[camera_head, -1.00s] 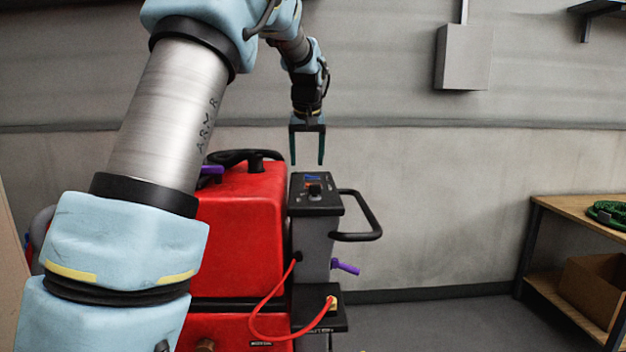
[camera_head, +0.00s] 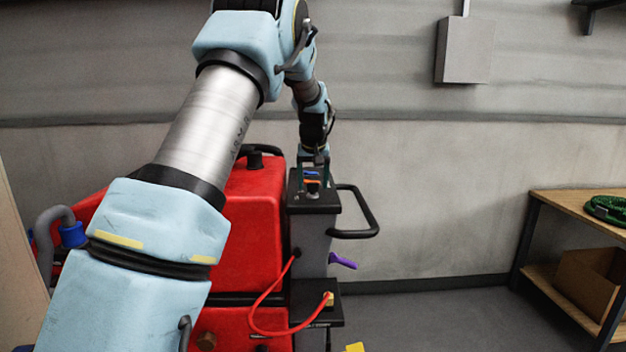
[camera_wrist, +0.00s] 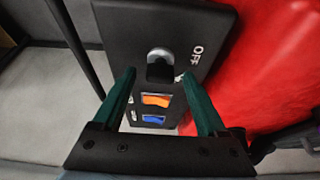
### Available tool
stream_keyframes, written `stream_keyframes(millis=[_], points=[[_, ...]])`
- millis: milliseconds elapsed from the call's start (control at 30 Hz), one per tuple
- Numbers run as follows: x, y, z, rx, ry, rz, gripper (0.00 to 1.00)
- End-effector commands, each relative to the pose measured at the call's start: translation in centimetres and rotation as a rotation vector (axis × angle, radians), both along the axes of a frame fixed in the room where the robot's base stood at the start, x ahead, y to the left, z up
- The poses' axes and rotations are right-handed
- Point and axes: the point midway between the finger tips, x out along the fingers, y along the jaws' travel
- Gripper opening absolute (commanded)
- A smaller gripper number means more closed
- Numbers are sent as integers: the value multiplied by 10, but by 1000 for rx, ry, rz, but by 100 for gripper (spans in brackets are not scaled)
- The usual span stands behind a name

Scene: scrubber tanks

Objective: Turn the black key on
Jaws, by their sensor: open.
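The black key (camera_wrist: 159,70) stands on the dark control panel (camera_wrist: 130,22) of the red scrubber, with an OFF label to its right in the wrist view. It also shows as a small dark knob on the panel top in the head view (camera_head: 312,187). My gripper (camera_wrist: 165,78) is open over the panel, one finger on each side of the key in the wrist view, with nothing held. I cannot tell whether the fingers reach down to the key's height. An orange switch (camera_wrist: 156,100) and a blue switch (camera_wrist: 153,119) sit between the fingers, nearer the palm.
The red scrubber body (camera_head: 257,220) stands beside the panel column. A black loop handle (camera_head: 368,205) sticks out to its right, with a purple lever (camera_head: 342,260) below. A red cable (camera_head: 262,300) hangs in front. A wooden bench (camera_head: 575,208) stands at the right.

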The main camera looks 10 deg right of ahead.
Motion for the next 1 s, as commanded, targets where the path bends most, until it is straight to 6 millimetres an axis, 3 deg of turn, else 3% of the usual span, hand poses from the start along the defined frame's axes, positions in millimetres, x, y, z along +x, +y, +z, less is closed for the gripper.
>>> stream_keyframes(millis=[233,867,1000], points=[[0,0,-1,0,0,0,73],[0,0,0,0,0,0,2],[0,0,0,0,0,0,0]])
